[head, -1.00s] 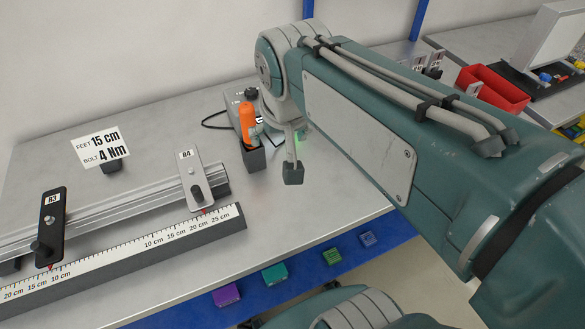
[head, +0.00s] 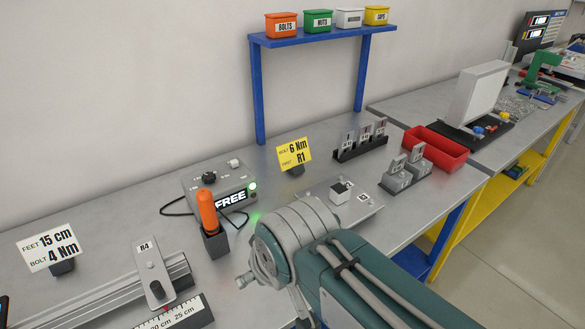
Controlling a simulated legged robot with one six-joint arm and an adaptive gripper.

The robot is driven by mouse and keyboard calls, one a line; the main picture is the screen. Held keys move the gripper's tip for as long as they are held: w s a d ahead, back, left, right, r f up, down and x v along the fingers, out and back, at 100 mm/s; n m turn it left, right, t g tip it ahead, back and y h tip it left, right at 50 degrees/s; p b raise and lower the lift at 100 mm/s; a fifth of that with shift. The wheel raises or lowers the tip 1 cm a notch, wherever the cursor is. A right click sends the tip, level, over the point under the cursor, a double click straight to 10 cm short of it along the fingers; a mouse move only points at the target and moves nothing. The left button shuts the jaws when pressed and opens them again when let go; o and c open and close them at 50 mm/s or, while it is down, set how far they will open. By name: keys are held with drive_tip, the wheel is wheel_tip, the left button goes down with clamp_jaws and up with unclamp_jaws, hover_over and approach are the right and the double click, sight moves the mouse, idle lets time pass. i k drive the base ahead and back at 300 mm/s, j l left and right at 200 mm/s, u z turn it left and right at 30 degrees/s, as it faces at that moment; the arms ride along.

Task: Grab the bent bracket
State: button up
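Small upright grey metal pieces stand in a black rack (head: 360,151) towards the back of the bench. More grey upright pieces (head: 397,165) stand on grey blocks in front of it, left of the red bin. I cannot tell which piece, if any, is the bent bracket; they are too small. My arm enters from the lower right and its wrist end is at the bottom middle. Only a small part of my gripper seems to show there, and its fingertips are cut off or hidden, so its opening cannot be seen. The pieces stand apart from it, farther right and back.
An orange-handled tool (head: 207,210) stands in a dark holder left of my wrist, beside a control box (head: 220,187) reading FREE. A yellow 6 Nm R1 sign (head: 294,154), a red bin (head: 435,149), a clamp rail (head: 110,300) and a blue shelf (head: 325,36) surround the bench.

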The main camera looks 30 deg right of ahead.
sight(396, 166)
drive_tip(key=k+l+z, duration=0.35)
drive_tip(key=l+z, duration=0.15)
drive_tip(key=k+l+z, duration=0.1)
drive_tip(key=l+z, duration=0.15)
drive_tip(key=l, duration=0.2)
drive_tip(key=k+l+z, duration=0.1)
drive_tip(key=l+z, duration=0.15)
drive_tip(key=l, duration=0.15)
